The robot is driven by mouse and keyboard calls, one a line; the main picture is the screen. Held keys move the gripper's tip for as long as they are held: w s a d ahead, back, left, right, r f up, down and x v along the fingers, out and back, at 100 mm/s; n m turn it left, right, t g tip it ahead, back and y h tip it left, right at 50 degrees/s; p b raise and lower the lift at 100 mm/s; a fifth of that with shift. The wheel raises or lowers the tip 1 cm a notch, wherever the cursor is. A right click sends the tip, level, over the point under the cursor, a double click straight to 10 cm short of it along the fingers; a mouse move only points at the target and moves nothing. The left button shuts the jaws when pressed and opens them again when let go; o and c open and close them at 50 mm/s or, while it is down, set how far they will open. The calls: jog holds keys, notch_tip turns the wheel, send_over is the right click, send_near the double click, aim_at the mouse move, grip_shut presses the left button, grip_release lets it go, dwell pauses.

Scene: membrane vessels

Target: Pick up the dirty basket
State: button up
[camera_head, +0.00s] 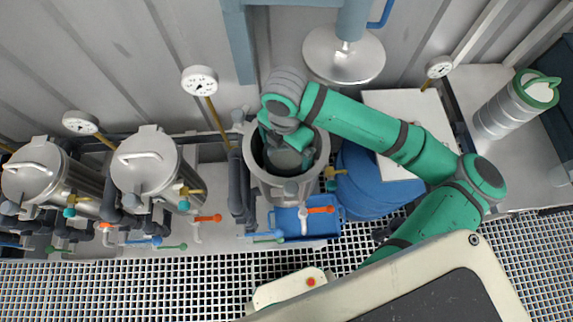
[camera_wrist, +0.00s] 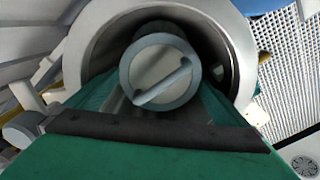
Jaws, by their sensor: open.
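The basket (camera_wrist: 160,70), a grey cylinder with a round top and a bar handle (camera_wrist: 162,82), is inside the open metal vessel (camera_wrist: 85,52) in the wrist view. The vessel also shows at the centre of the head view (camera_head: 318,165). My gripper (camera_head: 287,150) points down into the vessel's mouth. In the wrist view my gripper (camera_wrist: 158,103) is open, with one green finger on each side of the basket's top. I cannot tell whether the fingers touch it. My gripper hides most of the basket in the head view.
The vessel's round lid (camera_head: 343,57) is raised behind it. Two closed vessels (camera_head: 145,160) (camera_head: 32,172) stand to the left. A blue barrel (camera_head: 362,180) and white counter are to the right. Another basket with a green rim (camera_head: 513,105) stands at far right.

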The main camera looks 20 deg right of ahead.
aim_at(287, 153)
jog(key=shift+w+d+f, duration=0.1)
jog(key=shift+d+f, duration=0.05)
jog(key=shift+f, duration=1)
jog(key=shift+w+d+f, duration=0.1)
jog(key=shift+f, duration=1.05)
jog(key=c, duration=1.7)
jog(key=shift+o, duration=0.2)
jog(key=shift+r, duration=0.15)
